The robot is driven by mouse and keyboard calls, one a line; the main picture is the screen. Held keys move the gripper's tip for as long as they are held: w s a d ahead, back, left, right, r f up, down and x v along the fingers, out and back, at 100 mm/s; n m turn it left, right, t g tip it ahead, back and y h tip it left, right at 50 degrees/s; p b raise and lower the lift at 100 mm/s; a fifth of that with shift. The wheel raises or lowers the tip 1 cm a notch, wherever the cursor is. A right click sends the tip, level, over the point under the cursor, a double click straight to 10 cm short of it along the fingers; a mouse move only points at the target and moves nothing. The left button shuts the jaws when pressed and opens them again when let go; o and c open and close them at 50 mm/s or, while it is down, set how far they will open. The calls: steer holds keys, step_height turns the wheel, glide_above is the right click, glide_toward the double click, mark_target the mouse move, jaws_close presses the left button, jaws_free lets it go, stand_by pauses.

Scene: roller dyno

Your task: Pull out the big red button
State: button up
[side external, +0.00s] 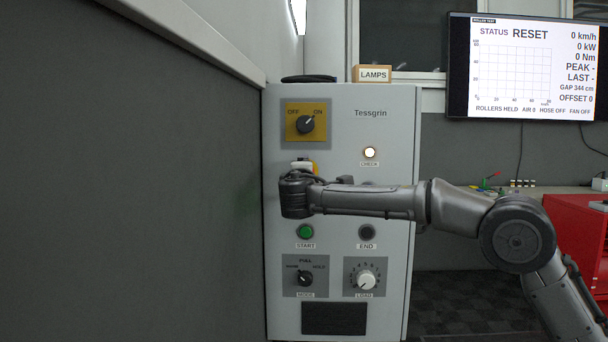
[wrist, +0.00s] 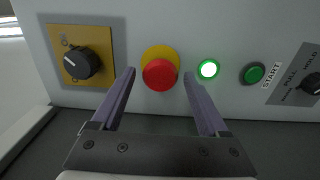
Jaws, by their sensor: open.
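The big red button (wrist: 160,75) is a round red cap on a yellow backing (wrist: 161,53) on the grey panel. My gripper (wrist: 159,76) is open, with one finger on each side of the red cap in the wrist view; I cannot tell whether the fingers touch it or how far they reach past it. In the side view my gripper (side external: 300,176) is in front of the panel and hides the red cap. Only a little of the yellow backing (side external: 315,168) shows there.
The wrist view shows a lit green lamp (wrist: 208,69) and the green START button (wrist: 254,73) right of the red button. A black OFF/ON knob (wrist: 80,63) is on the left. The side view shows a dark wall (side external: 130,180) left of the cabinet (side external: 340,210) and a status screen (side external: 533,68) reading RESET.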

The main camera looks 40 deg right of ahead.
steer(key=shift+v, duration=2.85)
steer(key=s+d+r+m+g, duration=0.25)
steer(key=s+d+r, duration=0.25)
steer(key=s+d, duration=0.3)
steer(key=s+d+f+m+g+y, duration=0.1)
steer(key=s+d+f, duration=0.25)
steer(key=s, duration=0.35)
steer(key=s+d+f+m+g+y, duration=0.1)
steer(key=s+d+f+m, duration=0.1)
steer(key=s+f, duration=0.3)
steer(key=s+a+f+m+g+y, duration=0.1)
steer(key=s+a+f+y, duration=0.4)
steer(key=s+f, duration=0.4)
steer(key=s+a+f+m+g+y, duration=0.1)
steer(key=s+a+f+y, duration=0.4)
steer(key=f, duration=0.8)
steer(key=s+a+m, duration=0.1)
steer(key=s+a, duration=0.2)
steer(key=s, duration=0.1)
steer(key=shift+s+f+g+y, duration=0.2)
steer(key=shift+f+g+y, duration=0.15)
steer(key=shift+f+y, duration=0.05)
